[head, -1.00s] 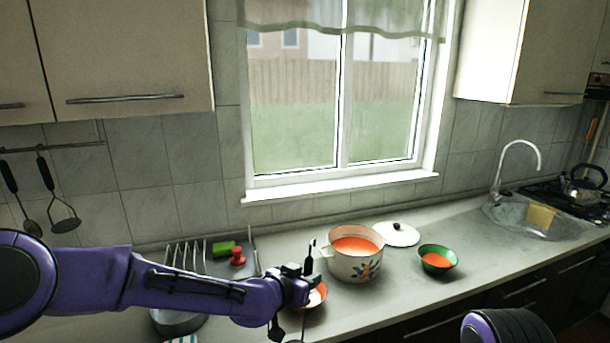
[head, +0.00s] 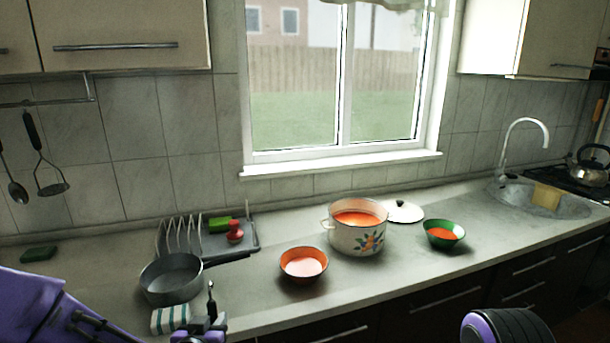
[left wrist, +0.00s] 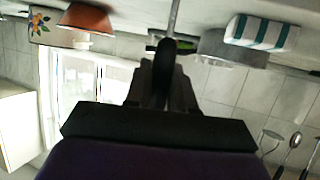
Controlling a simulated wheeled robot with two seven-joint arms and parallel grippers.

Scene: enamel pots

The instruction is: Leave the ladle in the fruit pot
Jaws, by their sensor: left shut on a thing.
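The fruit pot (head: 368,243) is a white enamel pot with a fruit picture, full of orange soup, on the counter below the window. It also shows upside down at the top left of the left wrist view (left wrist: 42,28). My left gripper (head: 208,326) is at the bottom of the head view, left of the pot and well apart from it. It is shut on the ladle's black handle (head: 211,300), whose end points up. In the left wrist view the handle (left wrist: 173,62) sits between the fingers with a thin metal shaft beyond. The ladle's bowl is hidden. My right gripper is out of view.
An orange bowl (head: 304,278) stands between my gripper and the pot. A grey pan (head: 172,290), a striped cloth (head: 168,319) and a dish rack (head: 180,238) are at the left. A pot lid (head: 403,207) and a green bowl (head: 458,244) are right of the pot.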

